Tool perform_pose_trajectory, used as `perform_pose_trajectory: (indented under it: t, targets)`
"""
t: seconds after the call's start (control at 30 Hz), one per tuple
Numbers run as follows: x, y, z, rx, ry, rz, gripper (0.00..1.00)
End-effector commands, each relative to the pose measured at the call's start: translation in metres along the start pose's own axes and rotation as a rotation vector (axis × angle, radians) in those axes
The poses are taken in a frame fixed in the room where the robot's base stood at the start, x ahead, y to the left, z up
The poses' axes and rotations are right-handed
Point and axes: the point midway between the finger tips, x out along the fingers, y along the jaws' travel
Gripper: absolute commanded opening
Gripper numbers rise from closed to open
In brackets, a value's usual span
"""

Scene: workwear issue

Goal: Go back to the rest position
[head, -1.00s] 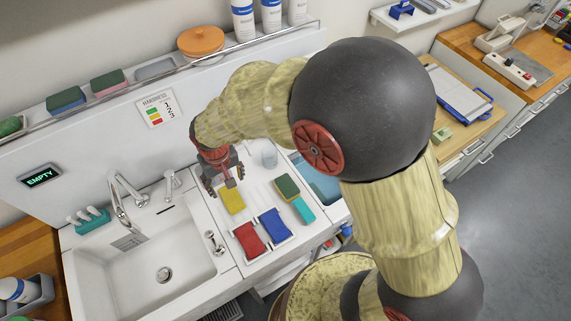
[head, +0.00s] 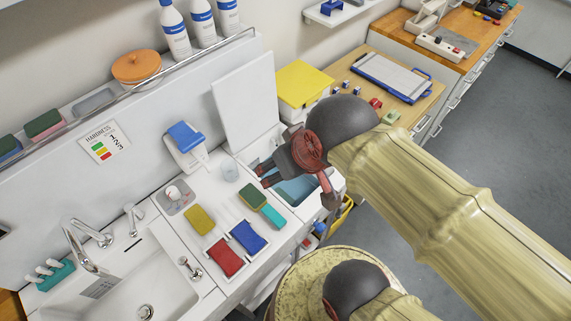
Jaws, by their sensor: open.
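My gripper (head: 298,188) is in the head view, right of the middle, above the small sink with blue-teal content (head: 297,192). Its red and dark-grey fingers are spread apart, and I see nothing between them. My arm is folded back, with a dark round joint just above the gripper.
A clear cup (head: 230,171) and a blue-topped white dispenser (head: 186,140) stand at the counter's back. A yellow-lidded box (head: 303,84) is behind my arm. The grey floor (head: 490,130) at right is clear.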

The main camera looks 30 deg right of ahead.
Motion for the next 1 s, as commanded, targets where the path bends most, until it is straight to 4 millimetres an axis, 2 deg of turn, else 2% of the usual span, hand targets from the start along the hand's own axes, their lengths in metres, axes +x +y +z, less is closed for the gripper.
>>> perform_pose_trajectory:
  t: [0.33,0.47,0.57,0.83,1.0]
  targets:
    - [0.000,0.001,0.002,0.001,0.002,0.001,0.61]
    - [0.008,0.001,0.006,0.001,0.002,0.001,0.61]
    - [0.022,0.001,0.014,0.001,0.002,0.001,0.61]
    - [0.076,0.001,0.043,0.001,0.001,0.001,0.61]
    - [0.091,0.001,0.051,0.001,0.002,0.001,0.61]
